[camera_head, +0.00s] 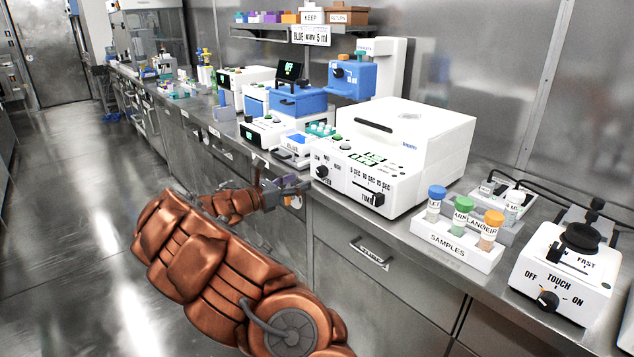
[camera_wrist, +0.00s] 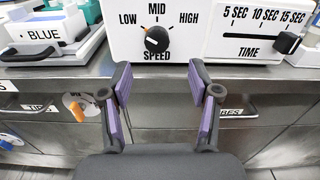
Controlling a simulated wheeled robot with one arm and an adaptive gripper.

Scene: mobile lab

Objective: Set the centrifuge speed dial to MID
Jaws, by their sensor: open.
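The centrifuge (camera_head: 440,133) is a large white box on the bench, with its control panel facing the aisle. Its black SPEED dial (camera_wrist: 157,40) sits below the labels LOW, MID and HIGH in the wrist view. The dial's small orange mark is on its left side, toward LOW. The dial also shows small in the head view (camera_head: 322,171), at the panel's left. My gripper (camera_wrist: 160,78) is open and empty, its purple-padded fingers apart just in front of and below the dial. In the head view my gripper (camera_head: 298,187) is close to the panel.
The TIME slider (camera_wrist: 287,42) is right of the dial. A BLUE-labelled device (camera_wrist: 38,38) stands to the left. The SAMPLES rack (camera_head: 455,243) and a TOUCH-dial machine (camera_head: 565,270) stand farther right. Drawers (camera_wrist: 235,108) lie below the bench edge.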

